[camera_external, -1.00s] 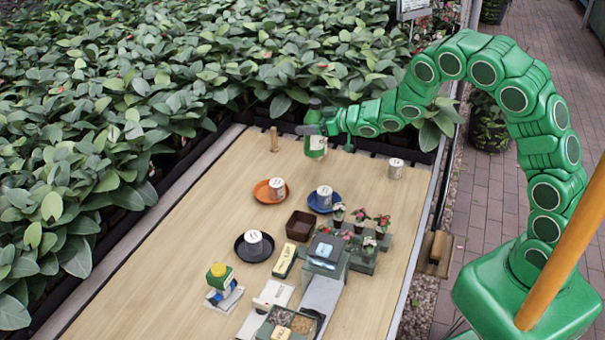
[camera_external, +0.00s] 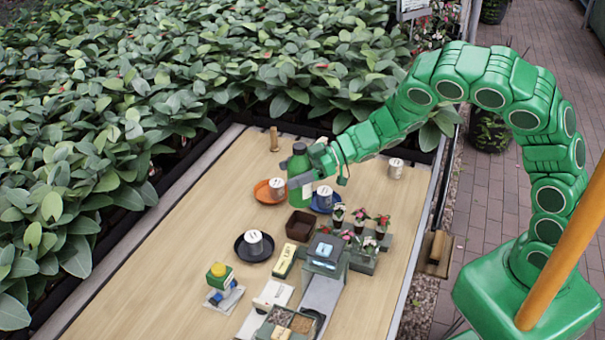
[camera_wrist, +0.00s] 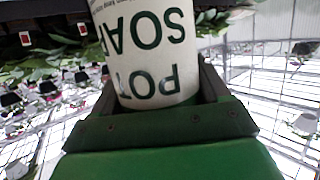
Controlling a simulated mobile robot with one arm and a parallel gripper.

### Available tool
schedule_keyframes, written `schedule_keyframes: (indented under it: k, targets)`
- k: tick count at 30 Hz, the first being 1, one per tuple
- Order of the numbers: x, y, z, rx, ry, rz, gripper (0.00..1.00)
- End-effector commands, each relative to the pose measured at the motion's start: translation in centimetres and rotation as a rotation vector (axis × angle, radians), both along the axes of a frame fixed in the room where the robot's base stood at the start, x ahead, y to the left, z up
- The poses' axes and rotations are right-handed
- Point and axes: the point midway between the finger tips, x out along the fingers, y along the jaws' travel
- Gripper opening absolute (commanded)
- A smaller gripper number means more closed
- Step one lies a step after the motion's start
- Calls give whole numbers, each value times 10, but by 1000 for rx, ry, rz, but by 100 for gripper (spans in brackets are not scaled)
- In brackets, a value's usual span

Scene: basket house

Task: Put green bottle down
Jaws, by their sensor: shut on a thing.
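The green bottle (camera_external: 300,172) is upright in my gripper (camera_external: 303,181), in front of the orange and blue plates in the external view. It has a dark cap and a white label. In the wrist view the label (camera_wrist: 150,45) reads "POT SOAK" upside down, and my gripper (camera_wrist: 160,100) is shut around it. The bottle appears to be held above the table (camera_external: 170,260); its base partly overlaps the plates behind, so the exact height is hard to tell.
An orange plate (camera_external: 262,194) and a blue plate (camera_external: 317,207) hold white cups. A dark plate (camera_external: 243,252), a brown square bowl (camera_external: 300,222), potted flowers (camera_external: 360,217) and a scale-like device (camera_external: 324,255) stand nearby. The table's left side is largely clear.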

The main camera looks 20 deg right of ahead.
Motion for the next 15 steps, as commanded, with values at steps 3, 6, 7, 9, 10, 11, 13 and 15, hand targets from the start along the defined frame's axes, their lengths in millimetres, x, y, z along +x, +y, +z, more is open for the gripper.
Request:
schedule_keyframes:
  k: [3, 6, 7, 9, 10, 11, 13, 15]
  targets:
    - [8, 8, -5, 3, 1, 3, 22]
    - [16, 16, -10, 4, 1, 3, 22]
    - [19, 18, -11, 4, 1, 3, 22]
    - [24, 23, -14, 5, 1, 3, 22]
    - [27, 26, -16, 5, 0, 2, 22]
    - [30, 28, -17, 5, 0, 2, 22]
    - [36, 33, -21, 3, 1, 2, 22]
    - [41, 38, -25, 2, 3, 0, 22]
